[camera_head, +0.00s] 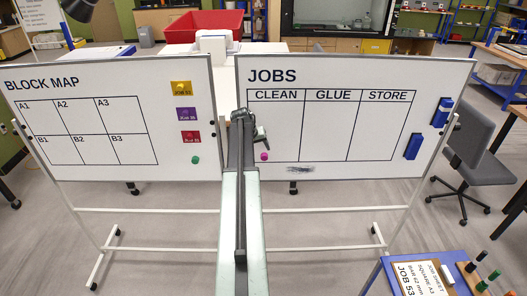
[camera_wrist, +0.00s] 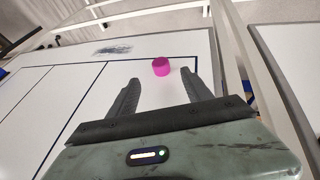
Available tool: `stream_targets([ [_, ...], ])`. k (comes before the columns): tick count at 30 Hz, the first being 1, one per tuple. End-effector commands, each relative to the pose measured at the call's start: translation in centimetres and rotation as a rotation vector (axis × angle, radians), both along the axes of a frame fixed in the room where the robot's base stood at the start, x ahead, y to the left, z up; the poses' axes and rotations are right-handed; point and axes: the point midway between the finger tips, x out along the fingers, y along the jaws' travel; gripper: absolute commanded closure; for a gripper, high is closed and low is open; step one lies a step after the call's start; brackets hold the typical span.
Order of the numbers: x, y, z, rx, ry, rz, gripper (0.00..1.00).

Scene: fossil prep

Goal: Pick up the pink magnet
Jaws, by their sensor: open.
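The pink magnet (camera_head: 264,156) is a small round piece on the lower left part of the JOBS whiteboard (camera_head: 350,165). In the wrist view the pink magnet (camera_wrist: 161,67) shows as a short cylinder on the white board, just beyond the fingertips and between their lines. My gripper (camera_wrist: 163,84) is open and empty, its two dark fingers apart on either side of the magnet's direction. In the head view my gripper (camera_head: 252,132) is small and partly hidden behind my arm, close to the board's left edge.
The BLOCK MAP board (camera_head: 110,172) stands at left with a green magnet (camera_head: 195,160) and coloured cards. A dark smudge (camera_head: 300,169) marks the JOBS board near the magnet. Blue erasers (camera_head: 413,146) sit at its right. A blue table (camera_head: 455,262) stands front right.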

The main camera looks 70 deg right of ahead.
Motion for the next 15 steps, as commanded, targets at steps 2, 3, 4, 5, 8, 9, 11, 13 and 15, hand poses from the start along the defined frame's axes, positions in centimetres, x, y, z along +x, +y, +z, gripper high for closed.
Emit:
stream_targets([
  [2, -0.2, -0.1, -0.1, -0.002, 0.0, -0.002, 0.42],
  [3, -0.1, -0.1, -0.4, -0.001, 0.0, -0.001, 0.42],
  [4, -0.1, -0.2, -0.7, -0.001, 0.0, -0.001, 0.42],
  [5, -0.1, -0.4, -1.0, -0.001, 0.0, -0.001, 0.42],
  [8, -0.2, -0.9, -2.4, 0.0, 0.0, -0.001, 0.42],
  [9, -0.3, -1.1, -2.7, 0.0, 0.0, -0.001, 0.42],
  [11, -0.3, -1.2, -2.8, 0.0, 0.0, -0.001, 0.42],
  [13, -0.3, -1.2, -2.6, 0.0, -0.001, 0.0, 0.42],
  [15, -0.3, -1.4, -3.2, 0.0, -0.001, 0.0, 0.42],
])
